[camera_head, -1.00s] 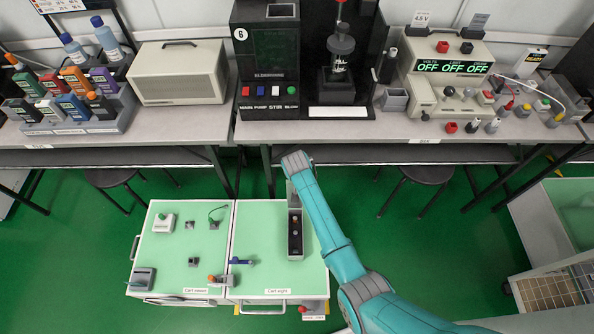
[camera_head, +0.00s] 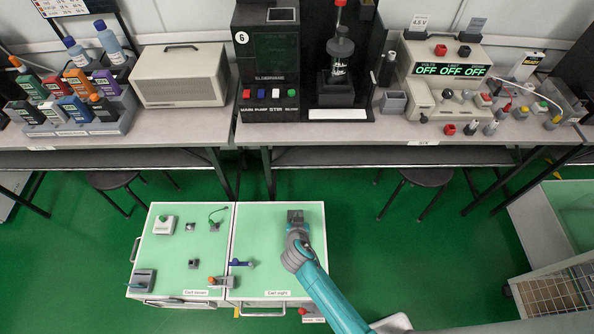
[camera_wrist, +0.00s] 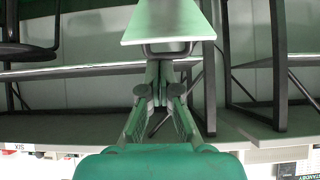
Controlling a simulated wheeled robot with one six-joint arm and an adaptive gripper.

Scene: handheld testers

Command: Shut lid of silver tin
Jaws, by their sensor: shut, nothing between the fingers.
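My gripper (camera_wrist: 159,72) shows in the wrist view with its fingers together and nothing visible between them. In the head view my wrist and forearm cover the middle of the right cart. A dark grey block (camera_head: 295,216) shows just beyond my wrist; I cannot tell whether it is part of my gripper or of the tin. A pale green panel with a wire loop stands beyond the fingers in the wrist view (camera_wrist: 168,22); I cannot tell what it is. I cannot make out the silver tin or its lid for certain.
The right cart (camera_head: 262,220) has clear room left of my arm. A blue-handled item (camera_head: 241,263) lies near the seam with the left cart (camera_head: 170,262), which holds several small fixtures. The bench (camera_head: 400,131) with apparatus stands behind, with stools (camera_head: 426,177) below.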

